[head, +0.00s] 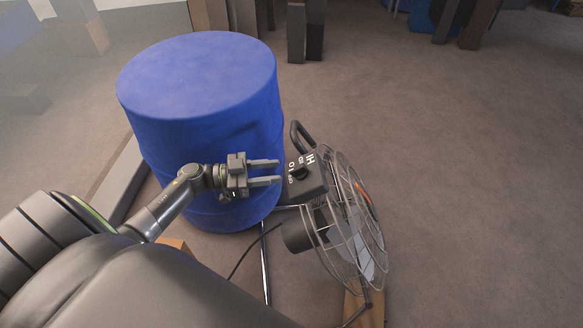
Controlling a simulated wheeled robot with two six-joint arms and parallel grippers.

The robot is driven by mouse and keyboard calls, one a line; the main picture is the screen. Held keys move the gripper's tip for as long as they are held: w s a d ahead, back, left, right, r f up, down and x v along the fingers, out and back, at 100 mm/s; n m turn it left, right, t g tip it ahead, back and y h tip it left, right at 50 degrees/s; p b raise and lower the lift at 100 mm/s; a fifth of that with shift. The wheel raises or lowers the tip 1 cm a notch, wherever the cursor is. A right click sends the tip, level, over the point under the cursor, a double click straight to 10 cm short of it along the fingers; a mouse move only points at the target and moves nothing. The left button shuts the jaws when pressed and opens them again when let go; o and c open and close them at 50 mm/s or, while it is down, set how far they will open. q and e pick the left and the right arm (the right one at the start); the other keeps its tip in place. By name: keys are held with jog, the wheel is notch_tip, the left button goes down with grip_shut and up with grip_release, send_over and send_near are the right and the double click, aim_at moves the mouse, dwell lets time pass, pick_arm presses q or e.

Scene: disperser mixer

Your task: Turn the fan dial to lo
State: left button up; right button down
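The fan (350,215) has a round wire cage and stands on the floor right of the middle, facing right. Its dark control box (312,186) sits on top at the back, with white lettering that includes "HI" and "LO". The black fan dial (297,173) is on the box's left side, and its exact setting is too small to tell. My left gripper (279,172) is open, its two parallel fingers pointing right at the dial. The fingertips are just left of the dial, seemingly apart from it. My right gripper is not in view.
A large blue drum (200,85) stands directly behind my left gripper. A black curved handle (300,134) rises behind the control box. A cable (248,252) and a metal stand leg (265,265) are below. Open carpet lies to the right.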

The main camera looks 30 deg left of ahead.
aim_at(292, 170)
pick_arm(q)
jog(key=x, duration=0.5)
jog(key=shift+w+d, duration=0.25)
jog(key=shift+d, duration=0.05)
grip_shut()
